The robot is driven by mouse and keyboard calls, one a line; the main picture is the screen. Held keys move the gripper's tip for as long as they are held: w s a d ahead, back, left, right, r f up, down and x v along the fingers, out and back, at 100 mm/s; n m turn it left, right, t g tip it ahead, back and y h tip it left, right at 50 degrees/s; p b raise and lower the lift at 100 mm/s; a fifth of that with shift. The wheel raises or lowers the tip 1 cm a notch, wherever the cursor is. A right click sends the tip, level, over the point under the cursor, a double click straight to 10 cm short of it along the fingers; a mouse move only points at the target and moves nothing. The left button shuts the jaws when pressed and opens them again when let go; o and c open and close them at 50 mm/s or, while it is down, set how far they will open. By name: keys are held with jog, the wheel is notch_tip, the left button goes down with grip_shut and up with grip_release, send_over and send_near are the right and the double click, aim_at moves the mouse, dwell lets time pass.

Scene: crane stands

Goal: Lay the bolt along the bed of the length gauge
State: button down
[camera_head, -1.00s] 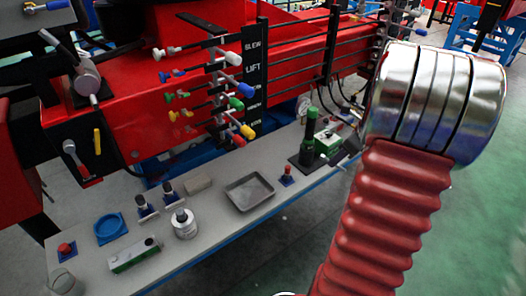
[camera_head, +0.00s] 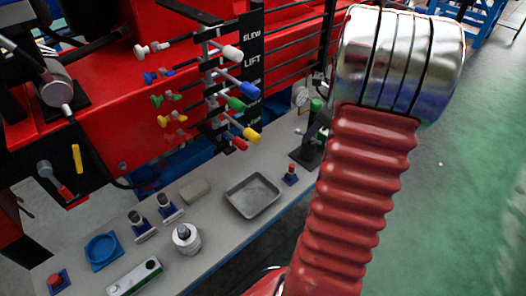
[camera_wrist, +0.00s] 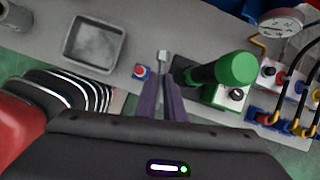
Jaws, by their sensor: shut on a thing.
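In the wrist view my gripper (camera_wrist: 164,84) points over the grey bench, its two dark purple fingers close together. A small grey metal piece, which looks like the bolt's head (camera_wrist: 163,57), shows at the fingertips; the rest of it is hidden between them. In the head view my red ribbed arm hides most of the gripper. I cannot pick out the length gauge for certain; a pale block with a green end and black knob (camera_head: 135,277) lies at the bench's front left, and two small blue-based stands (camera_head: 157,217) stand behind it.
A grey tray (camera_head: 252,196) and a red button on a blue base (camera_head: 291,174) are left of my gripper. A thick green post (camera_wrist: 236,69) stands close at its right. A blue ring dish (camera_head: 103,250) and a grey-white canister (camera_head: 186,239) stand left. Coloured levers (camera_head: 235,105) overhang the bench.

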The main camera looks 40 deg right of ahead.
jog(key=shift+s+d, duration=0.2)
jog(key=shift+s, duration=0.05)
jog(key=shift+w, duration=0.1)
jog(key=w+a, duration=0.2)
jog(key=w, duration=0.7)
jog(key=w+a, duration=0.3)
jog(key=w, duration=0.6)
jog(key=f, duration=1.3)
jog(key=shift+s+d, duration=0.35)
jog(key=shift+f, duration=0.25)
jog(key=shift+f, duration=2.05)
jog(key=shift+f, duration=0.15)
jog(key=c, duration=1.9)
grip_release()
